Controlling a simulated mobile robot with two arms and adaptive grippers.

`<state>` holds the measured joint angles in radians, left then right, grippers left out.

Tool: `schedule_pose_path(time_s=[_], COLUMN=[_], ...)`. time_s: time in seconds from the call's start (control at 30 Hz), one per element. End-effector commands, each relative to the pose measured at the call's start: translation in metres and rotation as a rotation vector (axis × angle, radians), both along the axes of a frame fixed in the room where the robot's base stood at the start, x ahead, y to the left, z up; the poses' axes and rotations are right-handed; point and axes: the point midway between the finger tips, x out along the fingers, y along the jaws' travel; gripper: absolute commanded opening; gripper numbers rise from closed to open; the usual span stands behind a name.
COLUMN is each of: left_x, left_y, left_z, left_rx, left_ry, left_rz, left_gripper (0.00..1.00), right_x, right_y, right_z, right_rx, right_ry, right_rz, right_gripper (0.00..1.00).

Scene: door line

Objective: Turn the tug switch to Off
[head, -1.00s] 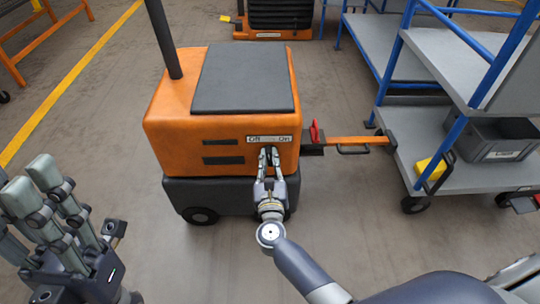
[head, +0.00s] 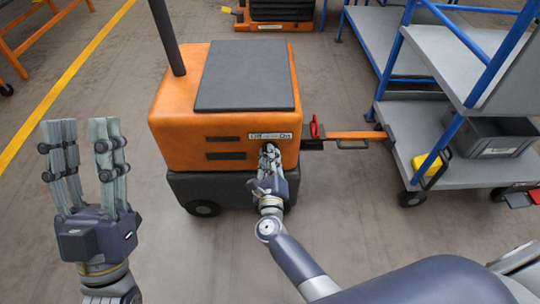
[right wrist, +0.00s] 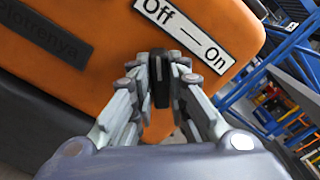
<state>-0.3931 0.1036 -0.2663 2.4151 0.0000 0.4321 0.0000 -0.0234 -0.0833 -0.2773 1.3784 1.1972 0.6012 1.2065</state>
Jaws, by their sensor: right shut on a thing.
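The orange tug (head: 225,110) stands in the middle of the head view. A white label (head: 269,136) on its face reads Off at left and On at right; the label (right wrist: 184,33) is larger in the right wrist view. Just below it, the black switch knob (right wrist: 160,88) sits between the fingers of my right gripper (right wrist: 161,72). My right gripper (head: 269,155) is shut on the knob, which the fingers hide in the head view. My left gripper (head: 88,140) is open and empty at the left, away from the tug, fingers upward.
An orange tow bar (head: 352,135) with a red lever (head: 315,127) joins the tug to a grey cart (head: 465,172) at right. The cart carries a grey bin (head: 497,138) and a yellow item (head: 426,165).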

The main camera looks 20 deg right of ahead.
Motion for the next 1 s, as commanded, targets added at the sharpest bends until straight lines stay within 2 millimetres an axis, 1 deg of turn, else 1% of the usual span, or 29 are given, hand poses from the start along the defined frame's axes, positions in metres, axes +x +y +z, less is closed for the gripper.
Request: schedule_pose_path(time_s=[0.4,0.43,0.5,0.83,0.93,1.0], left_x=[0.001,0.001,0.001,0.001,0.001,0.001], left_y=[0.0,0.0,0.0,0.0,0.0,0.0], left_z=[-0.001,-0.001,-0.001,-0.001,-0.001,-0.001], left_rx=[0.003,0.003,0.002,0.003,0.003,0.003], left_ry=[0.007,0.007,0.006,0.008,0.008,0.008], left_rz=[0.001,0.001,0.001,0.001,0.001,0.001], left_gripper=[0.4,0.4,0.4,0.4,0.4,0.4], right_x=[0.0,0.0,0.0,-0.001,-0.007,-0.015], right_y=[0.001,0.001,0.001,0.0,0.002,0.004], right_z=[0.0,0.0,0.0,0.0,-0.001,-0.001], right_rx=[-0.01,-0.01,-0.01,-0.007,-0.006,-0.005], right_ry=[0.002,0.002,0.002,0.002,0.004,0.004], right_rz=[0.002,0.002,0.002,0.001,0.001,0.001], right_gripper=[0.0,0.22,0.35,0.35,0.35,0.35])
